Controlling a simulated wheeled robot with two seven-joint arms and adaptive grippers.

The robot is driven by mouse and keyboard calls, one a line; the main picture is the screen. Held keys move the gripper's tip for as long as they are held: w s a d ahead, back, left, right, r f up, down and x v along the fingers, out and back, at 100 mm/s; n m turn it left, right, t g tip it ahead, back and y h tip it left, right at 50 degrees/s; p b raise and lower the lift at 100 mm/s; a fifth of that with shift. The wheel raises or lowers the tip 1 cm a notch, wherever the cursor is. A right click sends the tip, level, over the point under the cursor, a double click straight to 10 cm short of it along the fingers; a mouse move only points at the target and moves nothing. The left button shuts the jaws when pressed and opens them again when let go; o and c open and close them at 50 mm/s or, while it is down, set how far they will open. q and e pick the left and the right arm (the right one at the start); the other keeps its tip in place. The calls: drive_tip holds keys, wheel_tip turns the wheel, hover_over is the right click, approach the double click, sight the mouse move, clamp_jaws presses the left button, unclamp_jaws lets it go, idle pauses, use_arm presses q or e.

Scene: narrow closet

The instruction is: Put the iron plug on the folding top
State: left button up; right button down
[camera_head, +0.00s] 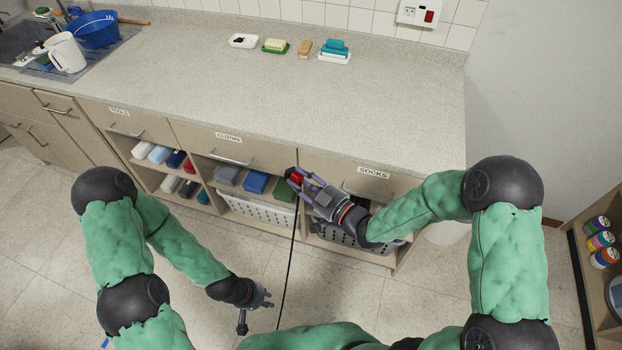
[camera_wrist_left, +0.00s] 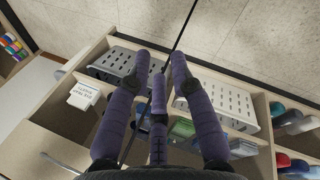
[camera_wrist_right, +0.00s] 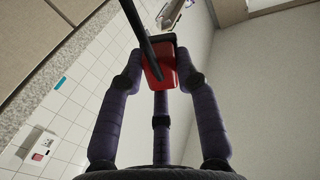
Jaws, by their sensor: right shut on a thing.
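The iron plug is red with a black cord (camera_head: 289,250). My right gripper (camera_head: 298,180) is shut on the red plug (camera_head: 295,175), in front of the counter's drawer fronts and below the counter edge. In the right wrist view the plug (camera_wrist_right: 158,70) sits between the fingers, and its cord (camera_wrist_right: 136,25) runs past it towards the camera's top edge. The folding top (camera_head: 270,100) appears to be the long speckled counter. Its middle is bare. My left gripper (camera_head: 266,298) is low over the floor, open and empty. The cord passes beyond its fingers in the left wrist view.
Several soap and sponge dishes (camera_head: 275,46) stand along the counter's back. A blue bowl (camera_head: 96,30) and white jug (camera_head: 66,53) are by the sink at left. Below are open shelves with baskets (camera_head: 258,209). A shelf (camera_head: 604,275) stands at right.

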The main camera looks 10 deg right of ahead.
use_arm(q)
drive_tip(key=o, duration=0.5)
drive_tip(key=shift+w+d+r, duration=0.1)
drive_tip(key=shift+w+d, duration=0.15)
drive_tip(key=shift+w, duration=0.05)
drive_tip(key=shift+c, duration=0.2)
drive_tip(key=o, duration=0.3)
drive_tip(key=w+r+m+g, duration=0.1)
drive_tip(key=w+d+r+m+g, duration=0.1)
drive_tip(key=m, duration=0.1)
drive_tip(key=w+d+r+m, duration=0.1)
drive_tip(key=w+m, duration=0.1)
drive_tip(key=shift+d+r+g+y, duration=0.15)
drive_tip(key=shift+r+g+y, duration=0.15)
drive_tip(key=shift+g+y, duration=0.1)
drive_tip(key=w+a+r+m+y, duration=0.2)
drive_tip(key=w+r+m+y, duration=0.25)
drive_tip(key=w+r, duration=0.35)
wheel_tip(320, 180, up, 30)
drive_tip(key=m+t, duration=0.3)
hover_over(297, 173)
drive_tip(key=d, duration=0.2)
drive_tip(key=shift+y, duration=0.35)
drive_tip(key=f, duration=0.3)
drive_tip(key=a+f, duration=0.1)
drive_tip(key=f, duration=0.3)
drive_tip(key=a+f, duration=0.1)
drive_tip(key=f, duration=0.3)
drive_tip(key=shift+s+a+f, duration=0.1)
drive_tip(key=shift+f, duration=0.05)
